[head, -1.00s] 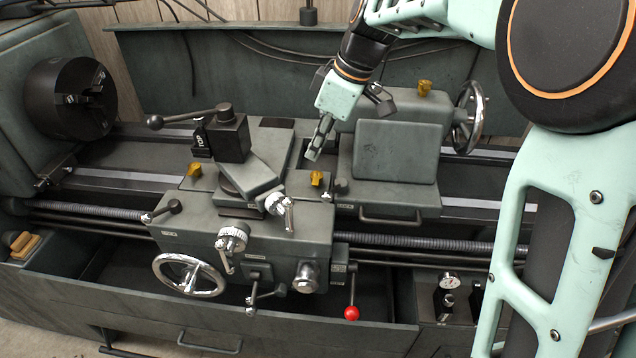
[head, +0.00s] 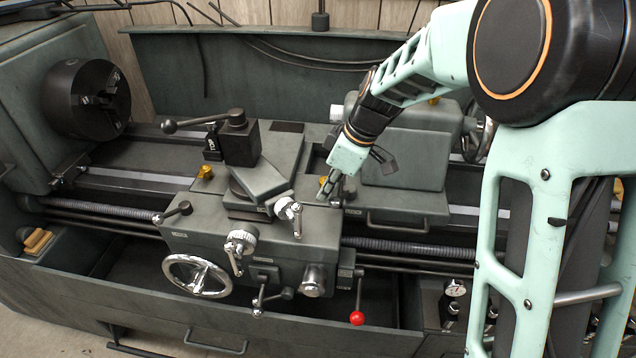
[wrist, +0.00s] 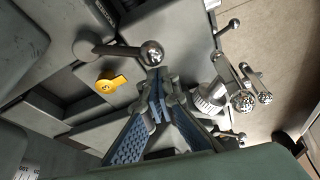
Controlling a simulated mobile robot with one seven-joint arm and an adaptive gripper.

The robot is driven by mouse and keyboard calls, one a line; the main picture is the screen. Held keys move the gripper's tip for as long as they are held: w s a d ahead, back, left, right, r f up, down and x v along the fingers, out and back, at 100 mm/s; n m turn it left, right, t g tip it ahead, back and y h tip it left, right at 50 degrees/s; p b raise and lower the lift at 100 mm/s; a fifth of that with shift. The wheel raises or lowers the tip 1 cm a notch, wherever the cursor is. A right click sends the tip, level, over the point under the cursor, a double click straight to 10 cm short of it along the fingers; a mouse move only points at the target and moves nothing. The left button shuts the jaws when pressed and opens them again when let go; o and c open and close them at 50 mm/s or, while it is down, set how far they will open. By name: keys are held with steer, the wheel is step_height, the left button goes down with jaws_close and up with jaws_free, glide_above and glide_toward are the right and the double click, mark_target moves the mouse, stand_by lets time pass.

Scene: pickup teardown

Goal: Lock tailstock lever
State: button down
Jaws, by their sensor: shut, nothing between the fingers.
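The tailstock (head: 405,155) is the grey block right of the carriage in the head view. In the wrist view a dark lever (wrist: 118,49) runs from a round pivot at left to a shiny ball knob (wrist: 152,53); I take it for the tailstock lever. My gripper (head: 323,194) is down at the tailstock's front left corner in the head view and mostly hides the lever there. In the wrist view my gripper (wrist: 157,82) is shut and empty, its fingertips close by the ball knob. I cannot tell whether they touch it.
A yellow knob (wrist: 111,82) sits close to the lever. The carriage handles (wrist: 243,100) stand to the right in the wrist view. The tool post (head: 240,140) and its handle rise left of my gripper, and the chuck (head: 88,100) is far left.

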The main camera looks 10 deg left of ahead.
mark_target(336, 202)
steer(key=shift+s+d+n+b, duration=0.15)
steer(key=shift+d+n+b, duration=0.3)
steer(key=shift+n+b, duration=0.05)
stand_by(0.4)
steer(key=shift+s+d+f+n+g+b, duration=0.15)
steer(key=shift+d+n+g+b, duration=0.15)
steer(key=shift+d+n+b, duration=0.3)
steer(key=shift+s+d+n+g+b, duration=0.15)
steer(key=shift+d+n+g+b, duration=0.25)
steer(key=shift+n, duration=0.3)
steer(key=shift+w+d+n+g+h+p, duration=0.35)
steer(key=shift+d+n+g+p, duration=0.15)
steer(key=shift+d+n, duration=1)
steer(key=shift+w+d+n+g+h+p, duration=0.25)
steer(key=shift+w+d+n+g+p, duration=0.25)
steer(key=shift+d+n, duration=0.95)
steer(key=shift+w+d+n+g+h+p, duration=0.3)
steer(key=shift+d+n+p, duration=0.55)
steer(key=shift+n, duration=1)
steer(key=shift+d, duration=0.25)
steer(key=shift+a+r, duration=0.1)
steer(key=shift+r, duration=0.1)
